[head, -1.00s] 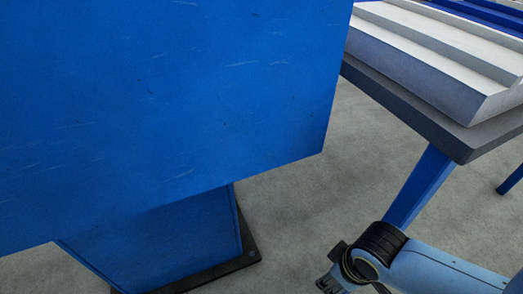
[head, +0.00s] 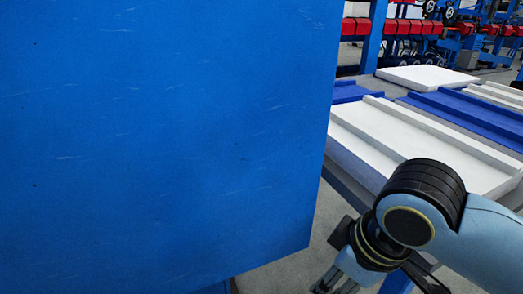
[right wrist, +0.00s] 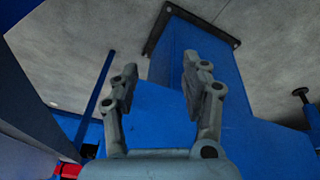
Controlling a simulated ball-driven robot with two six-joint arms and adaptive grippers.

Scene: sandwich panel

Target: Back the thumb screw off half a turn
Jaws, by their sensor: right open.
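I cannot make out the thumb screw for certain in either view. A small black round-ended part on a stem (right wrist: 303,98) shows at the right edge of the right wrist view; I cannot tell what it is. My right gripper (right wrist: 158,78) is open, with nothing between its fingers, and blue metal and grey floor lie beyond them. In the head view my right gripper (head: 335,282) is at the bottom edge, partly cut off, to the right of the big blue cabinet. My left gripper is not in view.
The large scratched blue cabinet (head: 160,140) fills the left of the head view. White panels (head: 415,145) and blue panels (head: 470,118) lie to the right, behind my right arm. Blue machinery with red blocks (head: 410,27) stands behind. A blue post with a dark base plate (right wrist: 190,55) shows in the wrist view.

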